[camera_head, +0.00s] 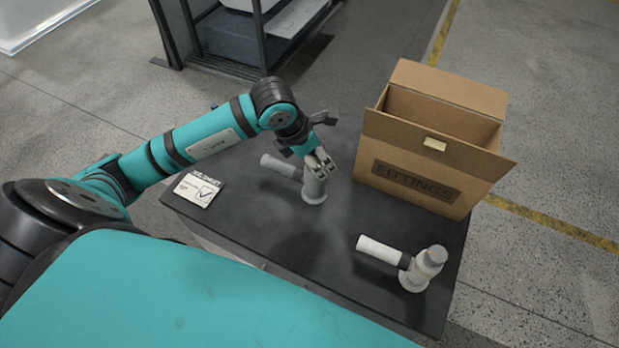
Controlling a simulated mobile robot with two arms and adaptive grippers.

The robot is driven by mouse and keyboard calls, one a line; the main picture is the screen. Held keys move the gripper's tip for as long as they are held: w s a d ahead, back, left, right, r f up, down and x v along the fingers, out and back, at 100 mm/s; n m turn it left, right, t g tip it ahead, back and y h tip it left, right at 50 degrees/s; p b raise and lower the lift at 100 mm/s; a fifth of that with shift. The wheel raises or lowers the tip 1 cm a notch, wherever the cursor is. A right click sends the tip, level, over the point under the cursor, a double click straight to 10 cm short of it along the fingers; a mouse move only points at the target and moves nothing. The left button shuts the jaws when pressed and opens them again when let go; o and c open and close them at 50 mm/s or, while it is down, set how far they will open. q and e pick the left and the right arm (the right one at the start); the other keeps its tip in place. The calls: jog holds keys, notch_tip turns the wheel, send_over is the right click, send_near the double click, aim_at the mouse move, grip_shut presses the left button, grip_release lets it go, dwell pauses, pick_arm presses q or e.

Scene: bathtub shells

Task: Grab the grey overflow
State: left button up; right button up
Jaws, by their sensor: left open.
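A grey overflow (314,190) stands on the dark tabletop (290,235), its round flange down and a side pipe pointing left. My left gripper (321,166) is open at the top of its upright body, with the fingers partly covering it. I cannot tell whether the fingers touch it. A second, paler cream overflow (414,268) stands at the front right of the table, its side pipe also pointing left. My right gripper is not in view.
An open cardboard box (418,182) marked "FITTINGS" stands at the back right of the table. A card with a check mark (198,190) lies at the left edge. A dark metal rack (238,45) stands behind. The tabletop between the two overflows is clear.

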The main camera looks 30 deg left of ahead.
pick_arm(q)
grip_shut()
dwell(0.4)
jog(key=shift+r, duration=0.1)
